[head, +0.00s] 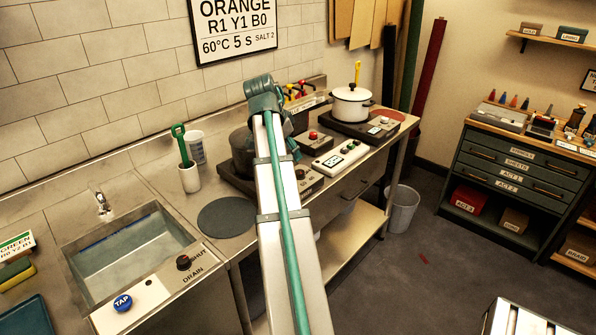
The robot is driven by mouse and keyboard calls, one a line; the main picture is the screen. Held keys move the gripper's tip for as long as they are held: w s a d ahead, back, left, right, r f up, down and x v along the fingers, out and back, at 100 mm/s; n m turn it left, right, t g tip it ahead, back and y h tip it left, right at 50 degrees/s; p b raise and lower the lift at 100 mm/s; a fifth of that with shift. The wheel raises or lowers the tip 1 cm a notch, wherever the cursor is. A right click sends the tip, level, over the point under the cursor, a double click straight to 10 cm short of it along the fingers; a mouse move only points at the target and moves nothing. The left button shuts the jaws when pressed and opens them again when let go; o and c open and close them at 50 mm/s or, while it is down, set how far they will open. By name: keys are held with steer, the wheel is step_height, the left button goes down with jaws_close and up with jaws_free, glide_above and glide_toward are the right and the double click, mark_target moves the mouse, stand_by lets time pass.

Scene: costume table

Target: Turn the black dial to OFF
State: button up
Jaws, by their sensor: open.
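A dark cooking plate (233,178) stands on the steel counter, left of and behind my arm. A small dark dial (300,174) shows on its front panel, just right of my arm; its setting and markings are too small to read. My arm crosses the middle of the view and bends down over the cooking plate. My gripper (290,150) is at the end of the bent part, above and behind the dial. It is open, mostly hidden by the arm, and its fingertips cannot be made out. I cannot tell whether it touches anything.
A dark pot (241,146) stands on the cooking plate. A white control box (340,159) and a white pot (351,102) on another plate stand to the right. A round dark mat (226,217) lies left, near the sink (135,250) and drain knob (183,262).

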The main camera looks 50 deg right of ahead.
mark_target(299, 172)
steer(key=p+x, duration=0.1)
steer(key=x, duration=0.8)
steer(key=shift+f, duration=0.1)
steer(key=shift+c, duration=0.2)
jaws_close()
